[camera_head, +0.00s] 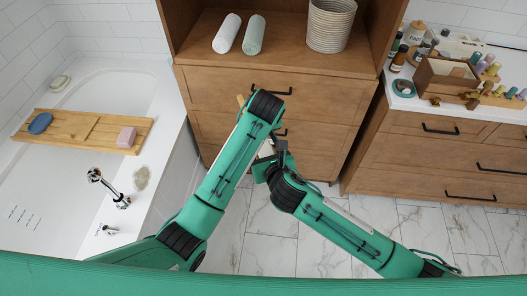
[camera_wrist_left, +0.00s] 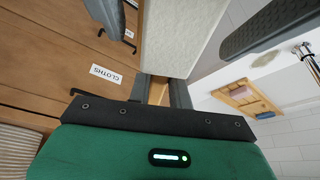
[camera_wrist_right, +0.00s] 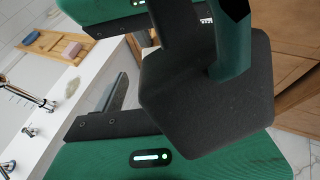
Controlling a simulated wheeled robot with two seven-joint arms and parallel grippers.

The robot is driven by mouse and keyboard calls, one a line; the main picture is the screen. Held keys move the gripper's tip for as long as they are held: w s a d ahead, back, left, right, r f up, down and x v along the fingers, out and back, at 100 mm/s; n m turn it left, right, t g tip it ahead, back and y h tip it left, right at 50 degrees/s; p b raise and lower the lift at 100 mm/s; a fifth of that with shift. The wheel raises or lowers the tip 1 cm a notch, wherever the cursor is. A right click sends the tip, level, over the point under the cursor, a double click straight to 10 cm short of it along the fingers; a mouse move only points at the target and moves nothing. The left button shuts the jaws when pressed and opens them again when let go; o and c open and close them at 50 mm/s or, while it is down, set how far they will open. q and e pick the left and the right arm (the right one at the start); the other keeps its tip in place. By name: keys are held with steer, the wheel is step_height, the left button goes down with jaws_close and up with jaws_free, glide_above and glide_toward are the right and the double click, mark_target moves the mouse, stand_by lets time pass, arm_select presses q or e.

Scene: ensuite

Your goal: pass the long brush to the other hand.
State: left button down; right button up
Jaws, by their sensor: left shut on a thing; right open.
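The long brush shows in the left wrist view as a pale, broad block (camera_wrist_left: 182,38) with a narrow wooden part (camera_wrist_left: 158,93) below it. My left gripper (camera_wrist_left: 159,88) is shut on that wooden part. In the head view the left gripper (camera_head: 265,140) points down, mostly hidden by its own arm, with a pale bit of brush (camera_head: 268,149) beside it. My right gripper (camera_head: 272,162) is open, close to the left gripper. Dark finger-like shapes stand either side of the pale block. In the right wrist view a dark block covers much of the right gripper; contact cannot be told.
A wooden drawer unit (camera_head: 220,92) with rolled cloths and a basket stands behind the hands. A bathtub (camera_head: 60,185) with a wooden tray (camera_head: 95,131) is at left. A cluttered counter (camera_head: 420,105) is at right. The marble floor (camera_head: 310,245) is clear.

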steer(key=shift+w, duration=0.1)
steer(key=c, duration=1.1)
arm_select(q)
steer(key=c, duration=1.2)
jaws_free()
